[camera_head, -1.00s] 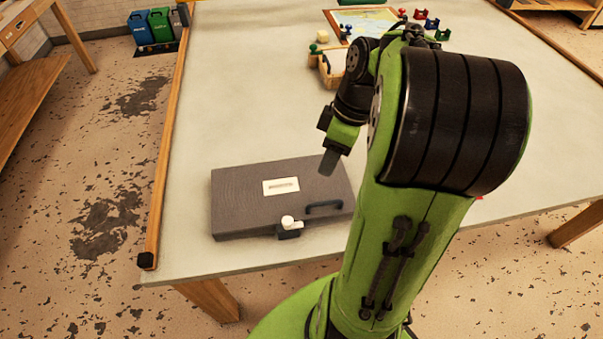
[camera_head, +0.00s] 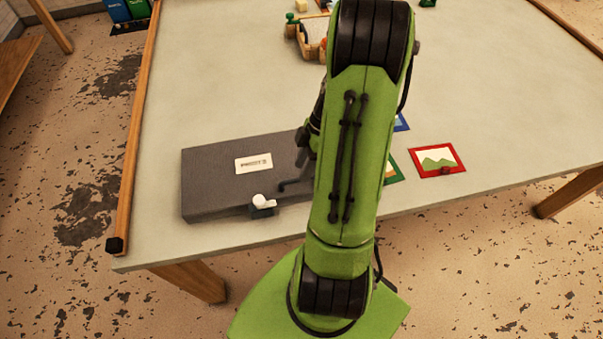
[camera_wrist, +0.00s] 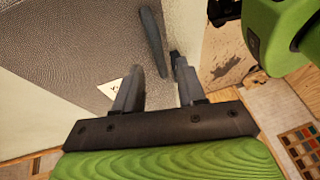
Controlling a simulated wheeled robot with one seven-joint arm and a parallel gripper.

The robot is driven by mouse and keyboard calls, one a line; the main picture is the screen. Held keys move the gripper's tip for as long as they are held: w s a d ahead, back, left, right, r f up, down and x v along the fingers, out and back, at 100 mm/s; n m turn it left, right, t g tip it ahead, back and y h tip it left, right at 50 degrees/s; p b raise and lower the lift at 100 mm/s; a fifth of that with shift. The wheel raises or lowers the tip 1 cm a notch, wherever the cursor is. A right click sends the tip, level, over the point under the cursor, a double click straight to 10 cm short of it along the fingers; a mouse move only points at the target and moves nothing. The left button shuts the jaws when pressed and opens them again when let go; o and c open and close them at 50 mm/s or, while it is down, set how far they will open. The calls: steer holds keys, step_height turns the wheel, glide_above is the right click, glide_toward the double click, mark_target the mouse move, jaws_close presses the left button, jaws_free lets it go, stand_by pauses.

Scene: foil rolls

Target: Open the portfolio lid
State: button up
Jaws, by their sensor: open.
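The portfolio (camera_head: 215,178) is a flat dark grey case with a white label (camera_head: 254,163) on its lid. It lies shut on the table near the front left edge. A white-knobbed latch (camera_head: 263,202) sits at its front edge, with a dark handle (camera_head: 296,185) to the right of it. In the wrist view, my gripper (camera_wrist: 155,75) is open over the case's front edge. The dark handle (camera_wrist: 153,42) shows just beyond and between the fingertips. I cannot tell whether the fingers touch it. My arm hides the case's right end in the head view.
Picture cards, one with a red frame (camera_head: 437,160), lie on the table right of my arm. The table's wooden left edge (camera_head: 131,150) runs beside the case. The middle of the table (camera_head: 215,75) is clear.

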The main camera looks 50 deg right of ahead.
steer(key=shift+x, duration=1.2)
jaws_close()
